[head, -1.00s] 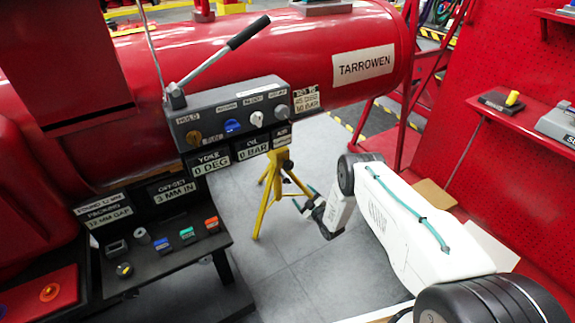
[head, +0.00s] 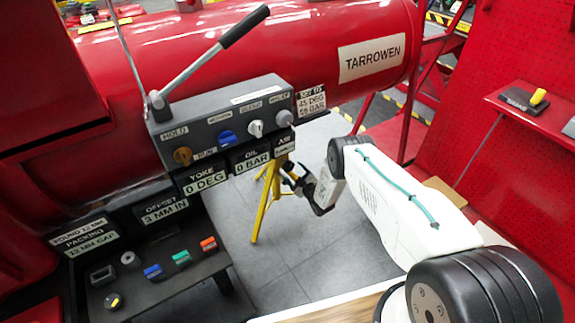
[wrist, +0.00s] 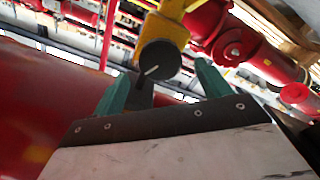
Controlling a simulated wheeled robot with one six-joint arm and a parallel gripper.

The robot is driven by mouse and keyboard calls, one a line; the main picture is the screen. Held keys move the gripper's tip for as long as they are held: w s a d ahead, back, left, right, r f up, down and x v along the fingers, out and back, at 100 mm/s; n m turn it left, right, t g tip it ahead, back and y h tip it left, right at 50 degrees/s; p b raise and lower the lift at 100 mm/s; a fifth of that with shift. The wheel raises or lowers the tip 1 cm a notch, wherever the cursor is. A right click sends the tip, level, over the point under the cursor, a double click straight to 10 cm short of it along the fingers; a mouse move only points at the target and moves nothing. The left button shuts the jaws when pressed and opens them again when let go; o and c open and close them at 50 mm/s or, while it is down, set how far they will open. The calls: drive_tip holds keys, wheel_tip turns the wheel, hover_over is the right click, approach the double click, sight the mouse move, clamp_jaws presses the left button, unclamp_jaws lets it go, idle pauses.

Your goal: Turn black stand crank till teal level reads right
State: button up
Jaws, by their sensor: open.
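A black stand (head: 205,276) is at lower left in the head view. It carries a small black knob with a yellow mark (head: 114,300), a grey round piece, and blue, teal (head: 182,257) and orange blocks. I cannot make out which part is the crank or a teal level. My gripper (head: 289,180) is open and empty, right of the stand, near a yellow tripod (head: 264,200). In the wrist view its teal fingers (wrist: 165,72) point at a round black knob with a white line (wrist: 158,60) on a yellow bracket. Contact with it is unclear.
A dark control box (head: 220,125) with knobs and a long lever (head: 208,65) fronts the red TARROWEN tank (head: 300,45). Plates read YOKE 0 DEG, OIL 0 BAR, OFFSET 3 MM IN and PACKING 12 MM GAP. A red shelf (head: 515,108) is at right. Grey floor (head: 320,250) is clear.

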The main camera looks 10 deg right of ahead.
sight(289, 168)
drive_tip(key=shift+x, duration=2.75)
drive_tip(key=c, duration=1)
